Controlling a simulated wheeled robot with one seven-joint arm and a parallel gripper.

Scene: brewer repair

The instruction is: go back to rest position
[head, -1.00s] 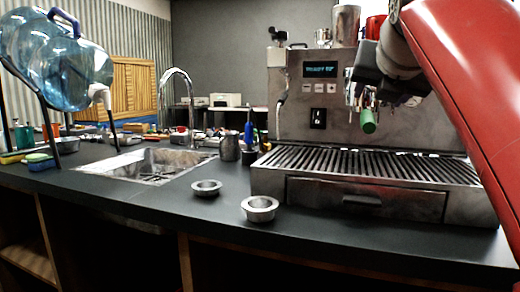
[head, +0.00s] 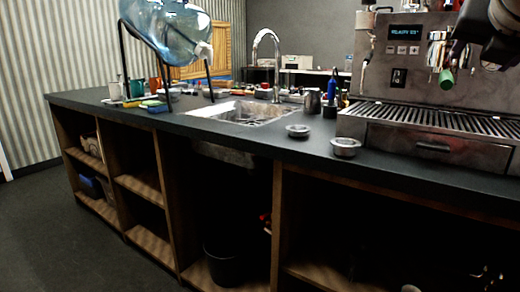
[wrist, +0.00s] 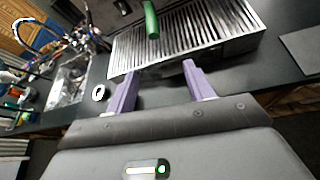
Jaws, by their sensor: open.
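My gripper (wrist: 160,70) is open in the wrist view, its two purple fingers spread with nothing between them. It hangs over the counter in front of the brewer's drip grate (wrist: 185,38). In the head view the metal brewer (head: 395,90) stands at the right with its display lit. A green handle (head: 446,79) sticks out under the brewer's head; it also shows in the wrist view (wrist: 151,20). Part of my dark wrist shows at the top right of the head view; the fingertips are not clear there.
Two small metal baskets (head: 346,148) (head: 298,130) sit on the dark counter (head: 235,134) left of the brewer. A sink (head: 250,111) and a large blue water bottle (head: 165,28) on a stand are further left. Open shelves (head: 140,190) are below. Floor at the left is clear.

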